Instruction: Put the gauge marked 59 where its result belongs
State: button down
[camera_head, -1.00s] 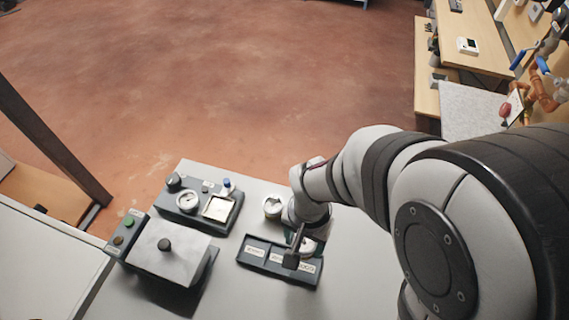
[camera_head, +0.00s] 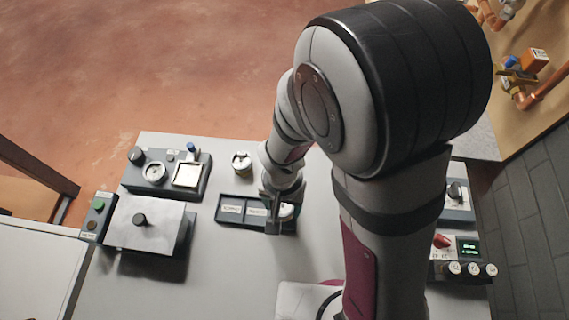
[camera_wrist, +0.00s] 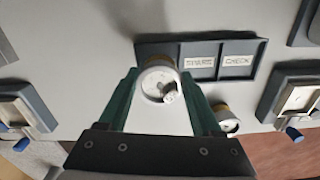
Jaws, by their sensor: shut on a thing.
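A round white-faced gauge (camera_wrist: 154,80) is between the green fingers of my gripper (camera_wrist: 164,88) in the wrist view, and the gripper is shut on it. A small pale tag lies across its face; I cannot read a number. The gauge is at the unlabelled-looking end of a dark tray (camera_wrist: 260,45), whose other two compartments carry white labels, one seeming to read CHECK. In the head view my gripper (camera_head: 283,212) is at the right end of the tray (camera_head: 222,219), covering that compartment. I cannot tell whether the gauge touches the tray floor.
A second gauge (camera_head: 241,162) stands on the table behind the tray; it also shows in the wrist view (camera_wrist: 228,122). A test unit (camera_head: 168,172) and a box with a metal lid (camera_head: 150,228) stand at left. A panel with knobs (camera_head: 466,262) is at right.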

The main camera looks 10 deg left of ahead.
aim_at(283, 206)
jog(key=shift+f, duration=1)
grip_release()
notch_tip(283, 206, up, 16)
jog(key=s+d+r+m+y, duration=0.1)
jog(key=s+d+r+m, duration=0.2)
jog(key=s+d, duration=0.6)
jog(key=shift+d+r+m+y, duration=0.15)
jog(key=shift+d+m+y, duration=0.25)
jog(key=shift+d, duration=0.05)
